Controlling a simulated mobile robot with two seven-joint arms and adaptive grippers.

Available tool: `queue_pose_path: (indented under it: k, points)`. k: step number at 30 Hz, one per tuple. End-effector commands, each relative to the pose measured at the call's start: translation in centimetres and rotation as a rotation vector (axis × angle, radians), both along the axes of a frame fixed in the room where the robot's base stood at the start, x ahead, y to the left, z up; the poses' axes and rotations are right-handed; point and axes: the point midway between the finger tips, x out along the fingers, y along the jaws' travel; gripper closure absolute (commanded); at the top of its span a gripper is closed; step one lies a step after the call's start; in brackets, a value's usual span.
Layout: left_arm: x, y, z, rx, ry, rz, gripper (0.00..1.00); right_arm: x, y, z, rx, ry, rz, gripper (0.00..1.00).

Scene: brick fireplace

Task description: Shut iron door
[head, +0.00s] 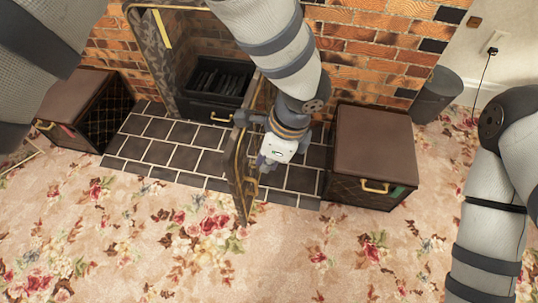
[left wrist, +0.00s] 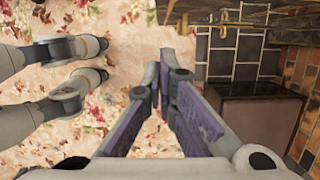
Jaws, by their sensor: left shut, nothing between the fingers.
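The iron door (head: 237,178) of the fireplace stands wide open, seen nearly edge-on in the head view, jutting out over the tiled hearth toward the carpet. A brass handle (head: 251,186) is on its right-hand side. My left gripper (head: 263,163) is beside the door's right-hand side, close to the handle; I cannot tell whether it touches. In the left wrist view its purple-padded fingers (left wrist: 160,68) are shut and empty, with the brass handle (left wrist: 225,23) beyond them near the top. My right arm shows at the right of the head view, but its gripper is out of view.
The fireplace opening holds a dark grate (head: 218,82). A brown-topped box (head: 372,140) stands right of the hearth, near my left arm, and another box (head: 75,95) stands at left. A grey bin (head: 437,95) is at back right. The floral carpet (head: 170,240) in front is clear.

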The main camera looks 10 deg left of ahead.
Motion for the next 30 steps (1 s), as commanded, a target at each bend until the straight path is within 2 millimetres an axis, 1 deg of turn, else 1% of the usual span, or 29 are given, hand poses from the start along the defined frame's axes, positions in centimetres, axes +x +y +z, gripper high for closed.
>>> queue_pose_path:
  k: [1, 3, 5, 6, 7, 9, 12, 15, 26, 30]
  points:
    - [-0.2, 0.3, -1.5, 0.000, 0.008, 0.000, 1.00, -0.3, 0.0, -0.3, -0.001, 0.010, 0.000, 0.60]
    - [-0.2, 0.7, -3.0, 0.000, 0.008, 0.001, 1.00, -0.5, 0.0, -0.5, 0.000, 0.017, 0.000, 0.60]
    - [-0.2, 1.0, -4.2, 0.000, 0.007, 0.001, 1.00, -0.7, 0.0, -0.7, 0.000, 0.023, 0.001, 0.60]
    - [-0.1, 1.4, -4.4, 0.000, 0.003, 0.003, 1.00, -0.6, 0.0, -0.6, 0.000, 0.020, 0.001, 0.60]
    - [0.1, 2.1, -4.0, 0.000, 0.000, 0.005, 1.00, -0.4, 0.0, -0.3, 0.000, 0.012, 0.001, 0.60]
    - [0.2, 3.2, -3.8, -0.001, -0.003, 0.005, 1.00, 0.0, 0.0, 0.0, -0.001, 0.001, 0.000, 0.60]
    - [0.2, 4.3, -3.8, -0.001, -0.003, 0.003, 1.00, 0.2, 0.0, 0.3, 0.000, -0.007, 0.000, 0.60]
    - [0.2, 4.9, -3.9, -0.001, -0.002, 0.003, 1.00, 0.3, 0.0, 0.3, 0.000, -0.009, 0.000, 0.60]
    - [0.2, 5.1, -4.1, -0.001, 0.001, 0.002, 1.00, 0.2, 0.0, 0.3, 0.000, -0.008, 0.000, 0.60]
    - [0.4, 5.5, -4.1, -0.001, 0.002, -0.006, 1.00, 0.2, 0.0, 0.2, 0.000, -0.006, 0.000, 0.60]
